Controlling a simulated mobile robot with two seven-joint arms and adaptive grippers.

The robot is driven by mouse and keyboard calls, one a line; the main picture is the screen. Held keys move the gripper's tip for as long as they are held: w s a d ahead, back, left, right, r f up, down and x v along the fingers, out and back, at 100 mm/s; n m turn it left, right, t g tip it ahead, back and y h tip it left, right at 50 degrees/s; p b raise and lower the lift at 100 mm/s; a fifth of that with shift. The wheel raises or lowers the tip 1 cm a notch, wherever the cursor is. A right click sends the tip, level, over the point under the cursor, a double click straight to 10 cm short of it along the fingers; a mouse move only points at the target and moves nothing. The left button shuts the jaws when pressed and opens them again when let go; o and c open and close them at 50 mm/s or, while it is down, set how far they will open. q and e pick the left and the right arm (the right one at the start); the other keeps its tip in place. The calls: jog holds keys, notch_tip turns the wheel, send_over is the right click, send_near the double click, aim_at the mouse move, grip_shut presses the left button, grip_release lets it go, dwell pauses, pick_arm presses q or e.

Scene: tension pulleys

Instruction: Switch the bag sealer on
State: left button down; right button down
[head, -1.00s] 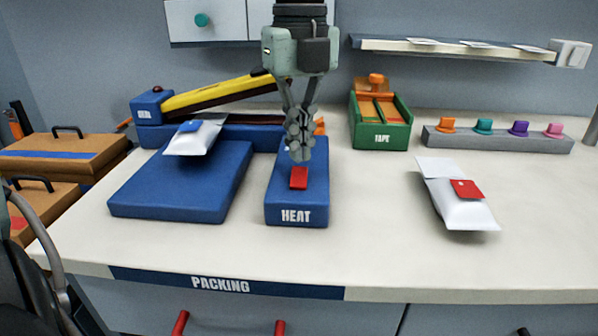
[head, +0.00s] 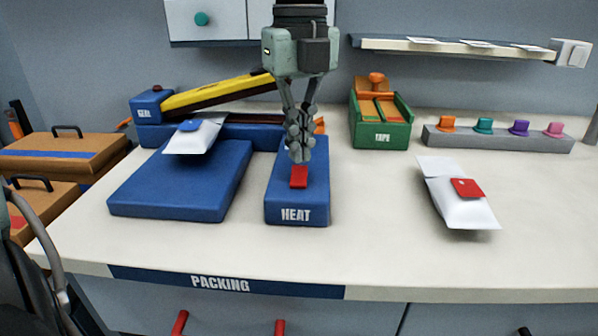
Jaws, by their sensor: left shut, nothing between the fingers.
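The bag sealer is blue, with a raised yellow arm (head: 220,94) hinged at a block marked SEAL (head: 147,108). A blue box marked HEAT (head: 296,214) stands in front of its right end and carries a red rocker switch (head: 299,178). My left gripper (head: 300,156) comes down from above with its fingers shut and empty. The fingertips are at the far end of the red switch and hide part of it. I cannot tell whether they touch it. My right gripper is not in view.
A white bag with a blue tag (head: 196,137) lies at the sealer, above a blue platform (head: 180,185). A green tape dispenser (head: 381,132) stands behind right. A white bag with a red tag (head: 463,207) lies at right. The table (head: 375,235) between is clear.

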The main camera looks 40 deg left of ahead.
aim_at(300, 169)
pick_arm(q)
jog(key=shift+f+b, duration=1)
jog(key=shift+f, duration=0.05)
jog(key=shift+r, duration=0.15)
dwell(0.3)
jog(key=shift+r+p, duration=2.15)
jog(key=shift+r, duration=1.25)
